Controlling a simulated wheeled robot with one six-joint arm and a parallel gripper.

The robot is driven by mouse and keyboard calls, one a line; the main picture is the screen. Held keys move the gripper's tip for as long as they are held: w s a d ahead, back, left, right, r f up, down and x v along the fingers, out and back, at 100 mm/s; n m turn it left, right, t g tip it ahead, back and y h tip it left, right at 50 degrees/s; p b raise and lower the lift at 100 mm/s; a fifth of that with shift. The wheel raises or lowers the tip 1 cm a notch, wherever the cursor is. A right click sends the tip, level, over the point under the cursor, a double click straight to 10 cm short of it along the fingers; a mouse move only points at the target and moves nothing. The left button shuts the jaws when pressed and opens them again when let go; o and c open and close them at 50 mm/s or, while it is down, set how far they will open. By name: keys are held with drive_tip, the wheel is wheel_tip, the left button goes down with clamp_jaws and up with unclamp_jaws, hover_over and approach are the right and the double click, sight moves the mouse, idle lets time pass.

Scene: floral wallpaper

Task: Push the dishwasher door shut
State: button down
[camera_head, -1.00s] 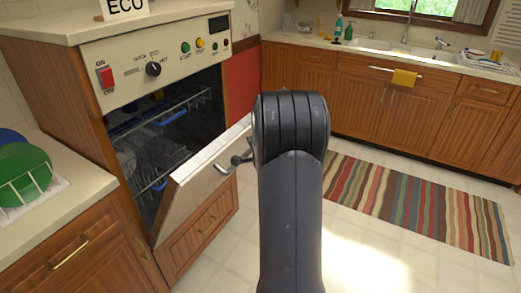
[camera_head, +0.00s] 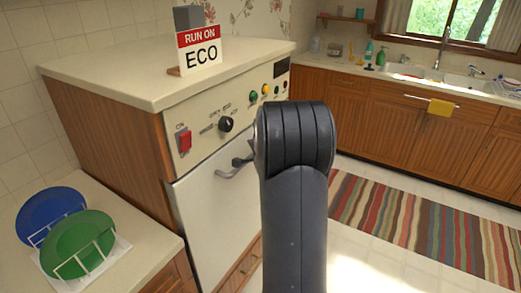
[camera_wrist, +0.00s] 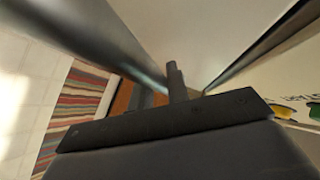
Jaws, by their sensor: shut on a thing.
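The white dishwasher door (camera_head: 211,199) stands upright below the control panel (camera_head: 220,118), looking flush or nearly so in the head view. A dark line between door and panel shows in the wrist view, and I cannot tell how deep it is. The metal door handle (camera_head: 232,170) is near the door's top edge. My gripper (camera_head: 243,160) is at the handle's right part, shut on it, and mostly hidden behind my arm. In the wrist view my gripper (camera_wrist: 175,82) shows as a dark finger beside the blurred grey handle (camera_wrist: 105,42).
A RUN ON ECO sign (camera_head: 200,52) stands on the dishwasher cabinet. A blue plate (camera_head: 45,212) and green plate (camera_head: 80,245) sit in a white rack on the left counter. A striped rug (camera_head: 410,225) lies on the open floor at right.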

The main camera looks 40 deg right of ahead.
drive_tip(key=shift+w+a+r, duration=0.1)
drive_tip(key=shift+w+r, duration=0.2)
drive_tip(key=shift+w+r, duration=0.1)
drive_tip(key=c, duration=1.4)
unclamp_jaws()
drive_tip(key=shift+w+a, duration=0.15)
drive_tip(key=shift+o, duration=0.2)
drive_tip(key=v, duration=1)
drive_tip(key=shift+s, duration=0.5)
drive_tip(key=x, duration=1)
drive_tip(key=shift+w+f, duration=0.25)
drive_tip(key=shift+w, duration=0.05)
